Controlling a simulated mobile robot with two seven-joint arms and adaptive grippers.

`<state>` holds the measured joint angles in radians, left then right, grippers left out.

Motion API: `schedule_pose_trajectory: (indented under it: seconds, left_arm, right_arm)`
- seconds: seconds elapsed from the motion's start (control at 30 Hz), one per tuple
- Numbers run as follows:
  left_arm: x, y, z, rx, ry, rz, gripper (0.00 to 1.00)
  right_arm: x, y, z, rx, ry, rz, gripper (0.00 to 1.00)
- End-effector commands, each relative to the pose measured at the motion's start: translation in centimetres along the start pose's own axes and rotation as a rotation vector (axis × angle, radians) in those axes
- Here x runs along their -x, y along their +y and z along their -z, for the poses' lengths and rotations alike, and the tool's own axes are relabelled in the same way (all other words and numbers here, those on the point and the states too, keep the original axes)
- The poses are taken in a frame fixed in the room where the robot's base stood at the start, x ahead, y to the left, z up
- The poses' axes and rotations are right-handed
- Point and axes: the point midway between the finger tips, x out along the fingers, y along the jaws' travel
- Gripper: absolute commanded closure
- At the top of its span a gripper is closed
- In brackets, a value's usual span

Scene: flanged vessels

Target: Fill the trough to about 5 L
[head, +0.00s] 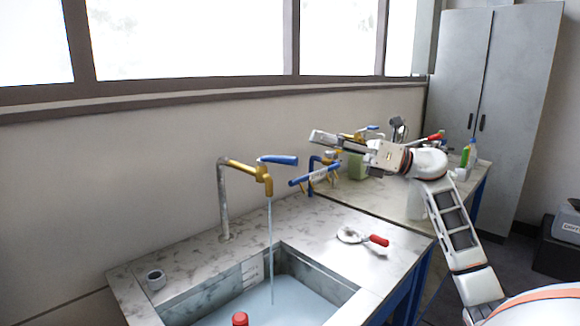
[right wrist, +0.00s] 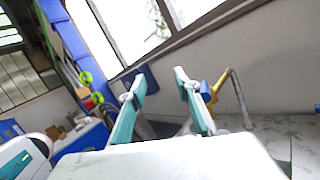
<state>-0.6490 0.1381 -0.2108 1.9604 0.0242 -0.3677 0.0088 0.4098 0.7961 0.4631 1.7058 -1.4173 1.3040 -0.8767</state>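The trough (head: 338,290) is a stone basin sunk in a marbled counter, with pale blue water (head: 290,307) in it. Pale level marks (head: 252,272) show on its inner back wall, but I cannot read them. A brass tap (head: 262,175) with a blue lever (head: 278,160) stands behind the trough, and a thin stream (head: 271,240) runs from it into the water. My right gripper (head: 303,160) is open and empty, to the right of the tap lever and apart from it. Its spread fingers also show in the right wrist view (right wrist: 156,82). My left gripper is out of view.
A red-handled tool (head: 376,240) lies on the counter right of the trough. A red-topped object (head: 240,319) shows at the bottom edge. A farther bench (head: 405,195) holds bottles; a grey cabinet (head: 497,110) stands behind it.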

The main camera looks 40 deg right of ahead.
Motion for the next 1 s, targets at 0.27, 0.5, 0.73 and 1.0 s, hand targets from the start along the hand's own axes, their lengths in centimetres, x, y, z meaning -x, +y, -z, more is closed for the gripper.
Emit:
schedule_pose_trajectory:
  seconds: [0.27,0.5,0.73,1.0]
  left_arm:
    - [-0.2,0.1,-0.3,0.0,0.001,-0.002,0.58]
    - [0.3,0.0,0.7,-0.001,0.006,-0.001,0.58]
    - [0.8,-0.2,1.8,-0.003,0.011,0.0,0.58]
    - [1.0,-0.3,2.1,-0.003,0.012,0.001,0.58]
  right_arm:
    - [1.1,-5.6,5.8,0.48,0.233,0.24,0.68]
    - [-1.2,-6.4,6.0,0.5,0.238,0.247,0.68]
    - [-4.5,-7.4,6.5,0.497,0.236,0.246,0.68]
    - [-6.1,-8.0,7.1,0.496,0.239,0.247,0.68]
